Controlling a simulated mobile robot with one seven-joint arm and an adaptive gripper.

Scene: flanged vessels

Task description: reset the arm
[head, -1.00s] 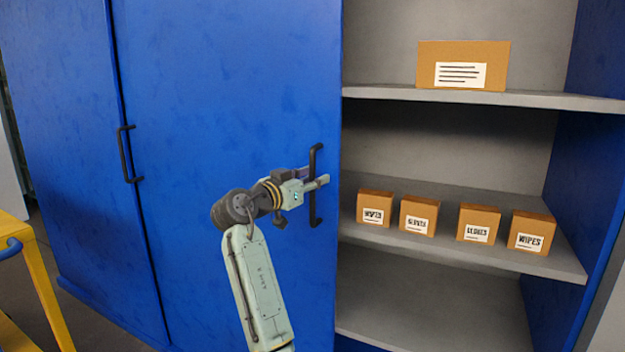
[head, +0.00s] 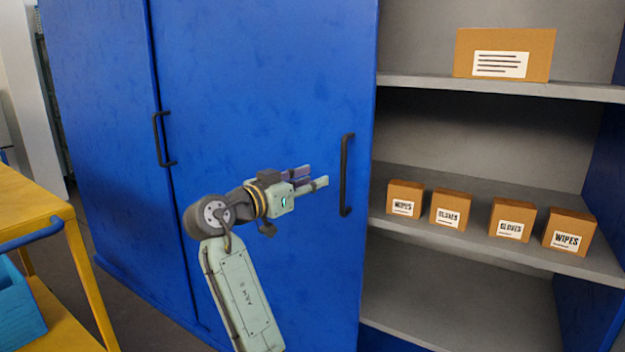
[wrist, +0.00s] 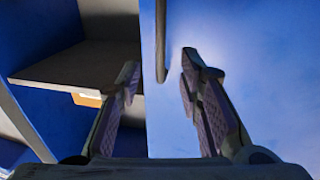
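My gripper (head: 318,176) is in front of the blue sliding door (head: 260,80) of the cabinet, a little left of that door's black handle (head: 346,175). In the wrist view, my gripper (wrist: 160,75) has its two fingers spread apart with nothing between them. The handle also shows in the wrist view (wrist: 161,40), beyond the fingertips and apart from them. The door covers the middle of the cabinet, and the right section stands open.
Several small boxes stand on the middle shelf, among them a wipes box (head: 567,233) and a gloves box (head: 510,220). A larger labelled box (head: 504,53) is on the upper shelf. A yellow cart (head: 40,205) with a blue bin (head: 18,310) stands at the left.

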